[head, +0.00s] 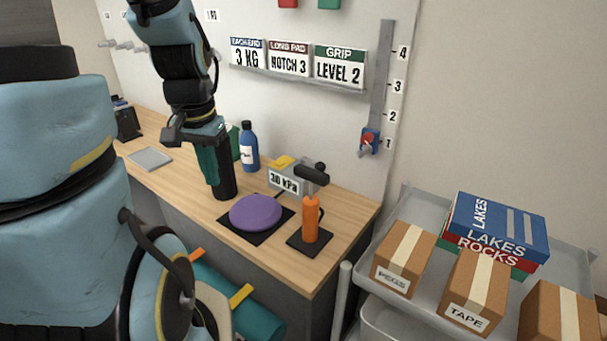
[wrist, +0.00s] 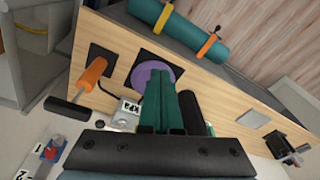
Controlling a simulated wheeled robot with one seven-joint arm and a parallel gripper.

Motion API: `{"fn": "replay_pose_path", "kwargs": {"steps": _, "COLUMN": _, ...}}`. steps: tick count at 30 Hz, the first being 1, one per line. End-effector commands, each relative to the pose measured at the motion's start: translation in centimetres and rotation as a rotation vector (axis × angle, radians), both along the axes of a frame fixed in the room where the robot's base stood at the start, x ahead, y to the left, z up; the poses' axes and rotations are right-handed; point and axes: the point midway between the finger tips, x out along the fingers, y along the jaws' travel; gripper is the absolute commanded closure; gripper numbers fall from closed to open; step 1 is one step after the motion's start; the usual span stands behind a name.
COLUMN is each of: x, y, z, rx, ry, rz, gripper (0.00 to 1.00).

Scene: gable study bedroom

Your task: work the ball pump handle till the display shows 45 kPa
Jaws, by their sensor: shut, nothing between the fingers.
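The ball pump has an orange body (head: 310,220) standing upright on a black base plate near the desk's right front corner. Its black T-shaped handle (head: 312,175) sits above the body; the handle also shows in the wrist view (wrist: 68,109). The small display (head: 284,182) behind it appears to read 30 kPa. A purple rounded ball or cushion (head: 255,213) lies on a black mat left of the pump. My gripper (head: 211,180), with green fingers, is shut and empty, left of the ball and apart from the pump handle. The fingers also show in the wrist view (wrist: 168,75).
A blue bottle (head: 249,147) and a black cylinder (head: 225,177) stand close to my gripper. A grey trolley (head: 402,205) with boxes is at the right. A teal roll (head: 250,320) lies below the desk. The wall holds a sign rail (head: 300,78) and a slider (head: 369,140).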

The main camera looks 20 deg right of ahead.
Motion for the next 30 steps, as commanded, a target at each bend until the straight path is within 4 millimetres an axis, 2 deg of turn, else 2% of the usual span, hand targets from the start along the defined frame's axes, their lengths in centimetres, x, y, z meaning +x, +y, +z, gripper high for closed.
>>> {"fn": "replay_pose_path", "kwargs": {"steps": 1, "x": 0.6, "y": -1.5, "z": 0.2, "rx": 0.016, "ry": 0.001, "rz": -0.133, "gripper": 1.0}}
{"fn": "replay_pose_path", "kwargs": {"steps": 9, "x": 2.5, "y": -9.0, "z": 2.2, "rx": 0.109, "ry": 0.017, "rz": -0.896, "gripper": 1.0}}
{"fn": "replay_pose_path", "kwargs": {"steps": 18, "x": 2.3, "y": -17.4, "z": 4.6, "rx": 0.208, "ry": 0.037, "rz": -1.688, "gripper": 1.0}}
{"fn": "replay_pose_path", "kwargs": {"steps": 24, "x": 1.6, "y": -20.8, "z": 5.6, "rx": 0.249, "ry": 0.05, "rz": -2.013, "gripper": 1.0}}
{"fn": "replay_pose_path", "kwargs": {"steps": 30, "x": 1.3, "y": -21.8, "z": 6.0, "rx": 0.261, "ry": 0.054, "rz": -2.119, "gripper": 1.0}}
